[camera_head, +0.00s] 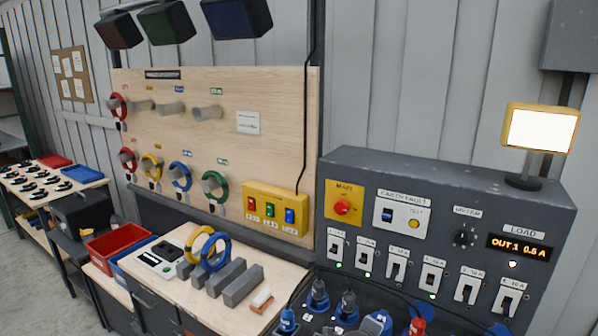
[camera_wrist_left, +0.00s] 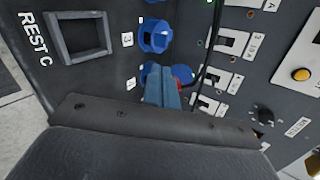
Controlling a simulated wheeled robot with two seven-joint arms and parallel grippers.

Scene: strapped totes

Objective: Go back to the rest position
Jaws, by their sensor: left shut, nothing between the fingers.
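My left gripper (camera_wrist_left: 160,80) shows in the left wrist view, with its dark body across the bottom. Its narrow blue-grey fingers are together, with nothing seen between them. The fingers overlap a blue socket in the picture; I cannot tell whether they touch it. A square grey frame (camera_wrist_left: 104,35) beside the label "REST C" is at the upper left, away from the fingers. Another blue socket (camera_wrist_left: 155,36) is just beyond the fingertips. Neither gripper can be made out in the head view.
The grey switch panel (camera_head: 450,185) has a row of switches, a red knob (camera_head: 342,207) and a lit load display (camera_head: 519,247). Blue sockets (camera_head: 318,296) and a dark cable are below it. Grey blocks and rings (camera_head: 215,252) stand on the wooden bench at left.

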